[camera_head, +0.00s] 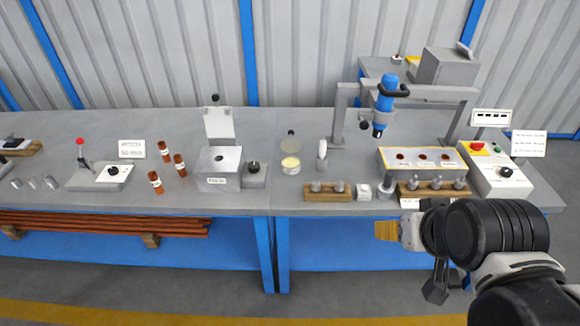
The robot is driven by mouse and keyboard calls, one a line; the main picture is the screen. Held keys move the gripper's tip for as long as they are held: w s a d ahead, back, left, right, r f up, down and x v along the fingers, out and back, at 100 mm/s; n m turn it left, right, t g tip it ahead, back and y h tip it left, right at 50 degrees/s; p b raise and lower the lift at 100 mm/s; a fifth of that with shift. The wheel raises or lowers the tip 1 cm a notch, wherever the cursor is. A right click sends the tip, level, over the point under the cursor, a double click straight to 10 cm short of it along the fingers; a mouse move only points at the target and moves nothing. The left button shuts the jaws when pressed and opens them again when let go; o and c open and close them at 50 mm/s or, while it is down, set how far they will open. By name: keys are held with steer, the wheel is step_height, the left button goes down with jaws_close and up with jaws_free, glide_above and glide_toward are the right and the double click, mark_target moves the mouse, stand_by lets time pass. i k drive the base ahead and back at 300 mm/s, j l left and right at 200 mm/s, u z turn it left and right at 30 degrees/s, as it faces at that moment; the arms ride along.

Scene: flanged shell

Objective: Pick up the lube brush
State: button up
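A small upright white piece (321,153) stands on the bench behind the wooden block with pegs; it may be the lube brush, but it is too small to be sure. A round tin with pale yellow content (290,164) sits just left of it, with a round lid or disc (291,143) behind. My gripper (412,232) is at the lower right, in front of the bench's front edge, well apart from the white piece. It is seen side-on and partly hidden by my arm, so its finger opening is unclear.
A wooden peg block (326,196) lies in front of the tin. A press with a blue head (386,92), a button panel (422,160) and a control box (491,167) stand right. A grey box (217,169) stands left. Bench space (270,130) behind the tin is clear.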

mark_target(323, 146)
steer(key=i+j+z, duration=0.45)
steer(key=j, duration=0.15)
steer(key=i+j+z, duration=0.4)
steer(key=j, duration=0.3)
steer(key=i+j+z, duration=0.2)
steer(key=j, duration=0.2)
steer(key=k+l, duration=0.05)
steer(key=k, duration=0.05)
